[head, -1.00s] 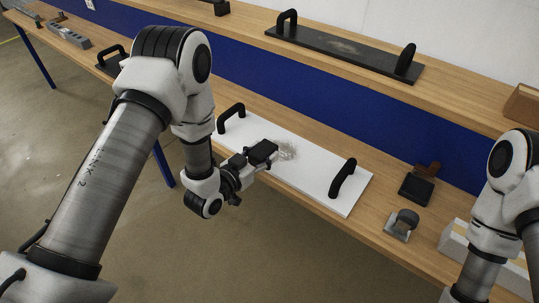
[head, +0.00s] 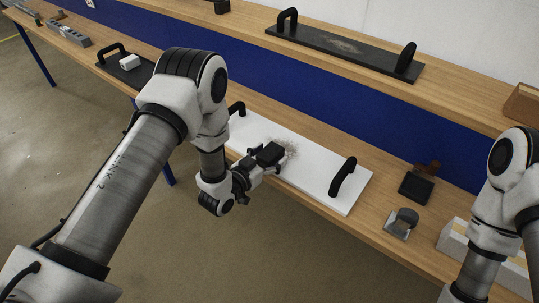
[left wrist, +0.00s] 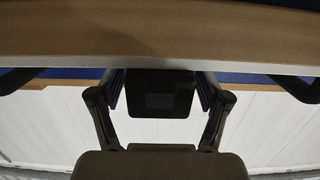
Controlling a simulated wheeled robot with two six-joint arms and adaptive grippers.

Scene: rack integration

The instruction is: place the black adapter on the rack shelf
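My left gripper (head: 270,160) is over the white panel (head: 315,179) with two black handles, near its front edge. It is shut on a black block, the black adapter (head: 268,153). In the left wrist view the adapter (left wrist: 160,93) sits between the two fingers. Whether the adapter touches the panel I cannot tell. The wooden upper shelf (head: 460,84) runs behind, holding a black panel (head: 345,52) with two handles. My right arm shows at the right edge; its gripper is out of view.
On the lower wooden board, right of the white panel, are a black box (head: 416,188), a grey metal piece (head: 402,223) and a pale box (head: 455,240). Another black handled panel (head: 128,68) with a white block lies to the left. The floor in front is clear.

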